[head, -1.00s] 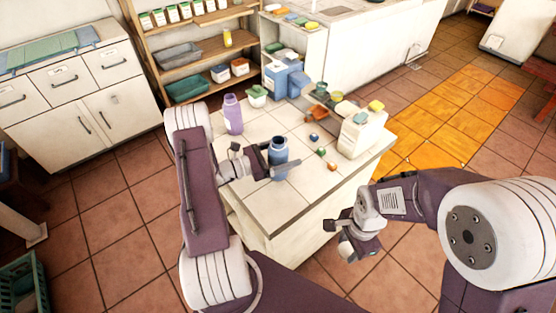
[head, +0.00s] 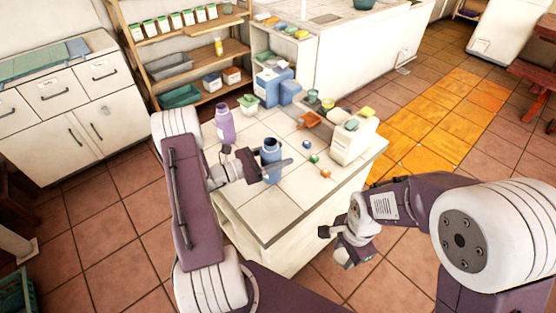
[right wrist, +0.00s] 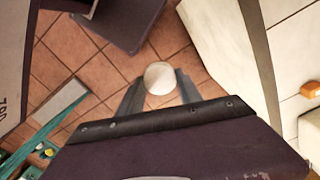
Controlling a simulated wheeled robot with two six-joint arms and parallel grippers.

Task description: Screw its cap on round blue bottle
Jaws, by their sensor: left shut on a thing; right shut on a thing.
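The round blue bottle (head: 271,173) is upright at the near part of the white tiled table (head: 268,218), with its dark mouth uncovered. My left gripper (head: 266,166) is shut around its body from the left. I cannot tell whether its base touches the table. My right gripper (head: 334,246) is off the table's front right side, lower and to the right of the bottle. In the right wrist view, it (right wrist: 159,92) is shut on a pale round thing, apparently the cap (right wrist: 159,76). The cap's underside and thread are hidden.
A purple bottle (head: 225,124) stands behind my left gripper. Several small coloured blocks, including an orange one (head: 325,173), lie right of the blue bottle. A cream jug-like container (head: 350,145) stands at the right edge. The table's front is clear.

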